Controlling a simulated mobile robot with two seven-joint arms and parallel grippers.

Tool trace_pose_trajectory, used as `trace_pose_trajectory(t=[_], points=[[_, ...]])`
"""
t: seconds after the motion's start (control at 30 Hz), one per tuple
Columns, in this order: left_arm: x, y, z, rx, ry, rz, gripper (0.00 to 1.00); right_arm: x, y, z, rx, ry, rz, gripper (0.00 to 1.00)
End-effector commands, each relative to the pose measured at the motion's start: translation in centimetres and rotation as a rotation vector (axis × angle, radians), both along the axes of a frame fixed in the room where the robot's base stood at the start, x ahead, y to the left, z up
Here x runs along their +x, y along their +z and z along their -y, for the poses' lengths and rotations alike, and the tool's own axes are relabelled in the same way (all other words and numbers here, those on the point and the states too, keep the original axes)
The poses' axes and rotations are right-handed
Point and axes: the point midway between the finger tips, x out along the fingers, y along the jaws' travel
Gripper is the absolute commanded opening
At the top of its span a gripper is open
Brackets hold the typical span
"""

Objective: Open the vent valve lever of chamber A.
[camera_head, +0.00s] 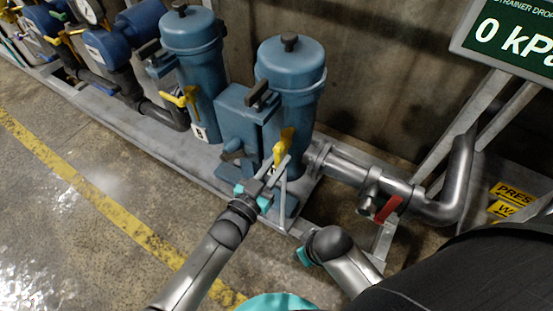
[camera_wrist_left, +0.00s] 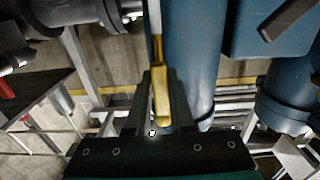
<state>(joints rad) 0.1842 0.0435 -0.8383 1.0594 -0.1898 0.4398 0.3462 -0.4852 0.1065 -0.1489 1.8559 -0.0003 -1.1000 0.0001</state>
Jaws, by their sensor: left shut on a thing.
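Two blue cylindrical chambers stand side by side in the head view, a right one (camera_head: 291,75) and a left one (camera_head: 195,60). Each has a yellow lever low on its front. My left gripper (camera_head: 277,171) is at the yellow lever of the right chamber (camera_head: 284,143). In the left wrist view, this lever (camera_wrist_left: 160,88) lies between the fingers of the left gripper (camera_wrist_left: 158,95), which is shut on it. The left chamber's lever (camera_head: 184,97) is untouched. A small label (camera_head: 200,133) sits below it; I cannot read it surely.
A steel pipe (camera_head: 350,168) with a red handle (camera_head: 388,209) runs right from the right chamber. A green display (camera_head: 510,38) reads 0 kPa. More blue equipment (camera_head: 110,45) stands at the back left. The floor left of the frame base is clear, with a yellow line (camera_head: 90,197).

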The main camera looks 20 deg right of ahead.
Motion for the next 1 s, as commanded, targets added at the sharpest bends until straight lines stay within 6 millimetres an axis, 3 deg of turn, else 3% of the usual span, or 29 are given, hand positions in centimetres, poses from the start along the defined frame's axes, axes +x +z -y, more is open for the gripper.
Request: trace_pose_trajectory(t=[0.4, 0.43, 0.67, 1.0], points=[[-0.12, -0.12, 0.03, -0.006, 0.0, -0.011, 0.0, -0.01, -0.04, -0.05, 0.001, 0.0, 0.001, 0.57], [-0.12, -0.12, 0.03, -0.006, 0.0, -0.011, 0.24, -0.01, -0.04, -0.05, 0.001, 0.0, 0.001, 0.57], [-0.08, -0.07, 0.04, -0.005, 0.0, -0.008, 0.5, 0.01, -0.04, -0.06, 0.001, 0.0, 0.001, 0.57], [-0.21, 0.0, -0.18, -0.004, 0.0, -0.007, 0.51, 0.06, 0.13, -0.05, 0.001, 0.0, 0.003, 0.57]])
